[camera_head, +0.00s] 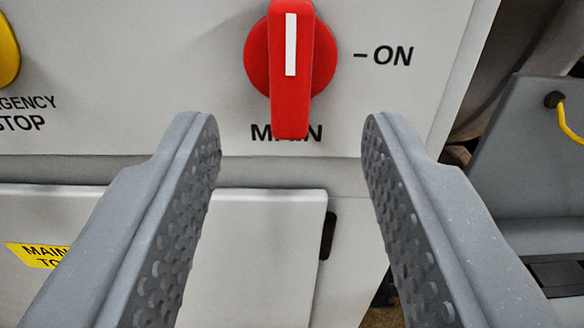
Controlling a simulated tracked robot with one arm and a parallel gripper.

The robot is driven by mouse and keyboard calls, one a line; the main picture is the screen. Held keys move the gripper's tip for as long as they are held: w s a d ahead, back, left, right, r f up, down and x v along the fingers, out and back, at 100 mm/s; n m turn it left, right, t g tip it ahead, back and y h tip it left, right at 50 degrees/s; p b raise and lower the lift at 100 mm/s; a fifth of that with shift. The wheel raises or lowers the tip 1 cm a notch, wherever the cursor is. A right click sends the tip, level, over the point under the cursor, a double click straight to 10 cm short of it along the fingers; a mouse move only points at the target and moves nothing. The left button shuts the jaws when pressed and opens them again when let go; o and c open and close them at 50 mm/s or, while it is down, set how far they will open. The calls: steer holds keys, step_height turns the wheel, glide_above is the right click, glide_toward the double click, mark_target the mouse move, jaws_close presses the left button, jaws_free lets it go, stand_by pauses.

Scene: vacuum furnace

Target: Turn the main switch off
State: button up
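The main switch (312,62) is a red round knob with a raised red handle and a white line on it. Its handle stands upright, with the white line vertical. It sits on a light grey panel at the top middle. Black "MAIN" lettering lies under it, partly covered by the handle's lower end. An "ON" label (392,56) with a dash is to the right of the knob. My gripper (290,128) is open and empty, its two grey studded fingers spread on either side below the knob. The fingertips appear apart from the handle.
A yellow emergency stop button (8,52) is cut off at the left edge. A grey door (265,245) with a yellow label (38,254) is below. A grey part with a yellow cable (566,120) is at right, beyond the panel's edge.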

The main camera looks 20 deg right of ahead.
steer(key=v, duration=0.6)
steer(key=shift+r, duration=0.1)
stand_by(0.4)
steer(key=s+a+r+n+y, duration=0.1)
steer(key=s+a+r, duration=0.3)
steer(key=r, duration=0.5)
steer(key=s+a+r+y, duration=0.1)
steer(key=a+r, duration=0.5)
steer(key=r, duration=0.2)
steer(key=s+a+r+n+g+y, duration=0.1)
steer(key=s+a+r, duration=0.4)
steer(key=s+r, duration=0.2)
steer(key=s+a+r+n+g+y, duration=0.1)
steer(key=s+a+r+y, duration=0.1)
steer(key=s+a+r, duration=0.2)
steer(key=r+v, duration=0.1)
steer(key=v, duration=0.6)
steer(key=shift+a+r, duration=0.35)
